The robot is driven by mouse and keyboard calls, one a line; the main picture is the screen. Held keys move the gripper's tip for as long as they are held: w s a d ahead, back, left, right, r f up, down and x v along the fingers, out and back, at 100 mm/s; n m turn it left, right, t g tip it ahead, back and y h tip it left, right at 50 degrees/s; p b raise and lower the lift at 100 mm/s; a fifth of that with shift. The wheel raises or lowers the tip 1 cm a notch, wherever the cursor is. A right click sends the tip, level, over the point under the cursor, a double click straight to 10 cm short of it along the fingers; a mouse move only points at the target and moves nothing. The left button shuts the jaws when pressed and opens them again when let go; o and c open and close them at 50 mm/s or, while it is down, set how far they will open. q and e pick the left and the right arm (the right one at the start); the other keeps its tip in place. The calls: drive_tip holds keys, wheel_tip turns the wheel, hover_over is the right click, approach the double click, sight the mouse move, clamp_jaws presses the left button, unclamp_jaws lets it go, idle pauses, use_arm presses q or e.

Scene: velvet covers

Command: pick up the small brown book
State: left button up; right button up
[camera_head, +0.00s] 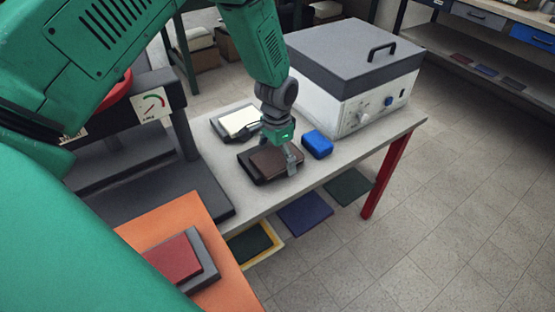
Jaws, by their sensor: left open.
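The small brown book (268,161) lies flat on a dark pad (257,177) on the grey table (240,196). My left gripper (290,158) reaches down from above at the book's right edge, and part of it covers the book's right side. It is open. I cannot tell whether a finger touches the book. My right gripper is not in view.
A blue box (317,144) stands close to the right of the gripper. A large white machine with a grey lid (352,82) fills the table's back right. A pale item on a dark base (239,122) lies behind the book. A red book (172,258) lies on an orange surface (191,212) at lower left.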

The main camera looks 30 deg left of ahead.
use_arm(q)
drive_tip(key=shift+c, duration=0.5)
drive_tip(key=c, duration=1.2)
drive_tip(key=shift+c, duration=0.2)
